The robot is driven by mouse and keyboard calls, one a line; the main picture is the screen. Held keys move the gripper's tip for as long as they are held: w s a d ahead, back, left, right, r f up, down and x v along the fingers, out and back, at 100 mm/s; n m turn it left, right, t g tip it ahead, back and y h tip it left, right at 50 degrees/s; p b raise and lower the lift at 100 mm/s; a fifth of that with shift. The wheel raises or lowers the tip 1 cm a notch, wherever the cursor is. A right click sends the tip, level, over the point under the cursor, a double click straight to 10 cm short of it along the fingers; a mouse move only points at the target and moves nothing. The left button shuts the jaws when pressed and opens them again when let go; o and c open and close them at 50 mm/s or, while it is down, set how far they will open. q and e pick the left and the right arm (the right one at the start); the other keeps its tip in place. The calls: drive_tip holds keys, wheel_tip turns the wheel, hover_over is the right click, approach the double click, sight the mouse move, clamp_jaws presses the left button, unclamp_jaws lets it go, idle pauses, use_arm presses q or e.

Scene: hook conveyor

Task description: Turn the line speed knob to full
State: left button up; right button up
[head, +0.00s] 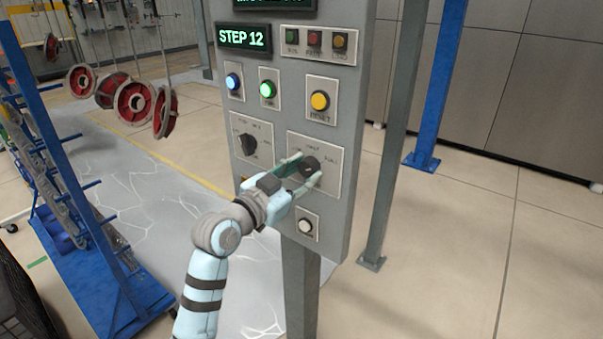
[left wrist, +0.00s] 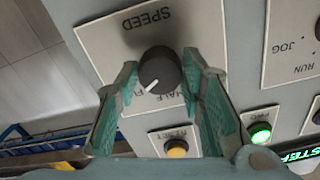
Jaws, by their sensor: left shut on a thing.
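The line speed knob (head: 310,167) is a black round knob on a light plate (head: 334,186), low on the right of the grey control panel. My left gripper (head: 305,171) is at the panel, shut on the knob with one green finger on each side. In the left wrist view the knob (left wrist: 159,66) sits between the fingers. Its white pointer mark faces lower left in that upside-down view, toward the side of the partly hidden HALF and FULL lettering. The fingers hide part of the plate. My right gripper is not in view.
Another black knob (head: 248,144) is left of the speed knob. A yellow button (head: 320,100), a green-lit button (head: 267,89), a blue-lit button (head: 233,82) and a white button (head: 306,226) are nearby. A blue rack (head: 130,290) stands left. Red wheels (head: 135,102) hang behind.

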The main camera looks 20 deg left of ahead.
use_arm(q)
drive_tip(key=o, duration=1.2)
drive_tip(key=shift+c, duration=0.2)
drive_tip(key=v, duration=1.2)
drive_tip(key=shift+f, duration=0.1)
